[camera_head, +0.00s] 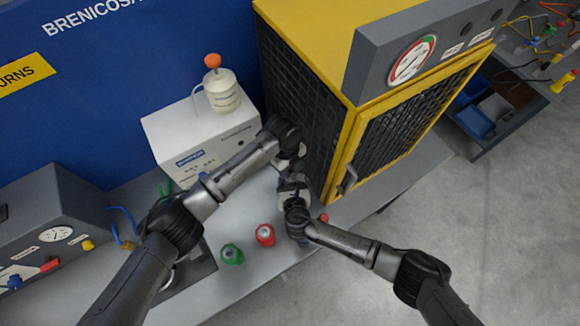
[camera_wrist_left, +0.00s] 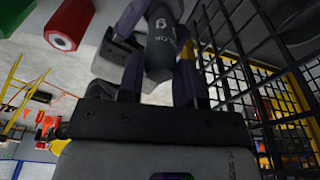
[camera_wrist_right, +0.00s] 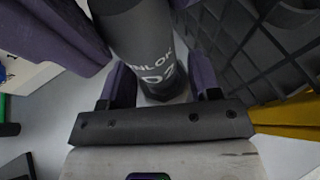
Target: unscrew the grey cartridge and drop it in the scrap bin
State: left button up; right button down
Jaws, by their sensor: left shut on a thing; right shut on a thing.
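A dark grey lettered cylinder, which looks like the grey cartridge (camera_wrist_left: 163,42), stands between the purple fingers of my left gripper (camera_wrist_left: 160,72). The right wrist view shows a dark grey cylinder with the same kind of lettering (camera_wrist_right: 148,50) between the fingers of my right gripper (camera_wrist_right: 160,86). Both grippers are shut and meet close together beside the yellow cage in the head view, where the arms mostly hide what they hold. I cannot tell where any screw joint lies. I cannot pick out the scrap bin.
A green cartridge (camera_head: 232,254) and a red cartridge (camera_head: 265,235) stand on the grey bench to the left of my grippers. The yellow caged unit (camera_head: 345,160) rises close on the right. A white box (camera_head: 180,135) carrying a bottle (camera_head: 222,92) stands behind. Open floor lies at right.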

pick_arm(q)
jog(key=shift+c, duration=0.7)
jog(key=n, duration=0.7)
jog(key=shift+t+h, duration=0.3)
jog(key=shift+t, duration=0.1)
jog(key=o, duration=1)
jog(key=shift+r, duration=0.1)
